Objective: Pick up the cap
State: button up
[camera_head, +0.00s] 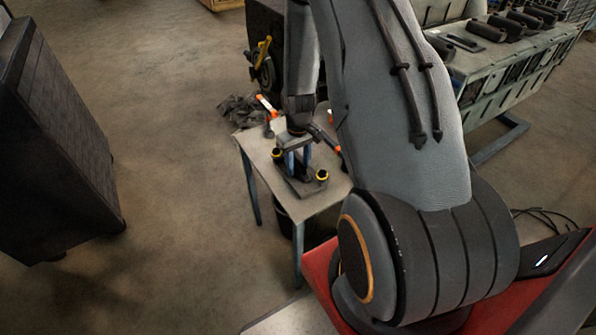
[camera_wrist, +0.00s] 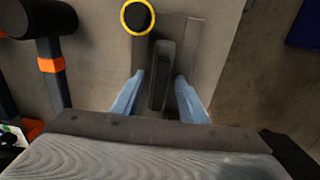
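A dark, elongated block with a recessed top, which looks like the cap (camera_wrist: 162,75), sits on a flat grey plate (camera_wrist: 192,45) in the wrist view. My gripper (camera_wrist: 159,82) has its two blue fingers on either side of the block, with a narrow gap visible to each finger. It is open and pointing down over the table. In the head view my gripper (camera_head: 297,160) is low above the plate, and the block is mostly hidden by the fingers. Whether the fingers reach down to the block's full depth is unclear.
The small table (camera_head: 316,203) also holds yellow-ringed black round pieces (camera_head: 322,176), one close to the block in the wrist view (camera_wrist: 137,17). A black tool with an orange band (camera_wrist: 51,65) lies to the left there. An engine block (camera_head: 510,75) stands at right; a dark cabinet (camera_head: 60,140) stands left.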

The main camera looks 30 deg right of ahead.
grip_shut()
jog(key=shift+r, duration=0.1)
